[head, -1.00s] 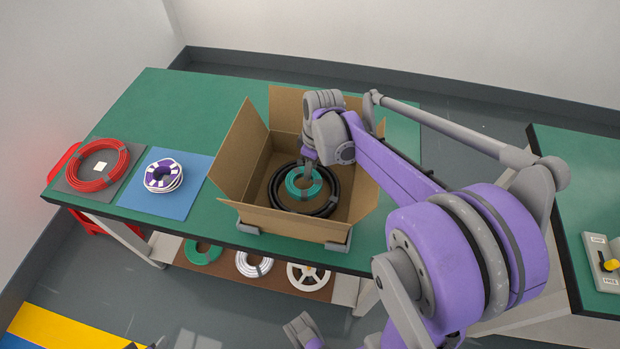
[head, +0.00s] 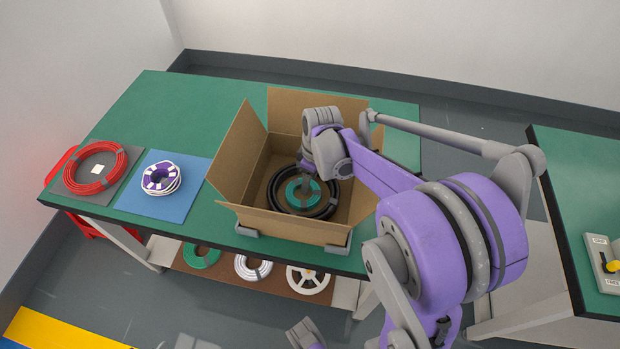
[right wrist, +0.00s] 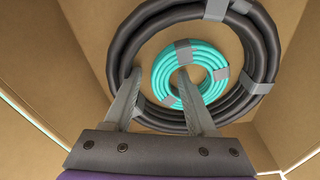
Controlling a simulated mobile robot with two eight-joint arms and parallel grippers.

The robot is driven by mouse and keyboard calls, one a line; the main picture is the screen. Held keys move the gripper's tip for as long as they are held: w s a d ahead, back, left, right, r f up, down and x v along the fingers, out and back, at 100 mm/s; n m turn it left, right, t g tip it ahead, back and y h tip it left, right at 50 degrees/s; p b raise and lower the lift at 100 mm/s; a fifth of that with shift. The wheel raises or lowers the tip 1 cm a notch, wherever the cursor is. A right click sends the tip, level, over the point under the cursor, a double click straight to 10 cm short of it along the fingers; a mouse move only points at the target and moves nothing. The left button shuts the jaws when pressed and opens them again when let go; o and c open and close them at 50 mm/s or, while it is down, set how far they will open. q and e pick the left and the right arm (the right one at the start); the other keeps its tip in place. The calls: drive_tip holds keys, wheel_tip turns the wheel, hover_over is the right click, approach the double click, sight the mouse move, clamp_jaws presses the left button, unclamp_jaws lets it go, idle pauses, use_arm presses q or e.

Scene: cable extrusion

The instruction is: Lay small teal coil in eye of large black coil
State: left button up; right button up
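The small teal coil (head: 304,191) lies flat inside the ring of the large black coil (head: 275,195), within its eye, on the floor of an open cardboard box (head: 290,226). In the right wrist view the teal coil (right wrist: 160,75) has grey tape bands and sits off-centre, close to the near side of the black coil (right wrist: 262,50). My right gripper (right wrist: 158,78) is open. One finger reaches over the teal coil's eye and the other stands over the black coil, with the teal ring's side between them.
The box's raised flaps (head: 238,145) surround my right wrist. A red coil (head: 96,168) and a purple-white spool (head: 161,178) on a blue mat (head: 190,178) sit to the left. Coils and a white reel (head: 308,278) lie on the shelf below. The green tabletop (head: 165,115) is clear behind.

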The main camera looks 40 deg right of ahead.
drive_tip(key=shift+r, duration=0.1)
drive_tip(key=shift+r, duration=0.3)
wheel_tip(320, 180, up, 12)
drive_tip(key=s+p, duration=0.1)
drive_tip(key=p, duration=0.1)
drive_tip(key=shift+s+d+f, duration=0.15)
drive_tip(key=shift+d+f, duration=0.1)
drive_tip(key=shift+d, duration=0.05)
idle(0.9)
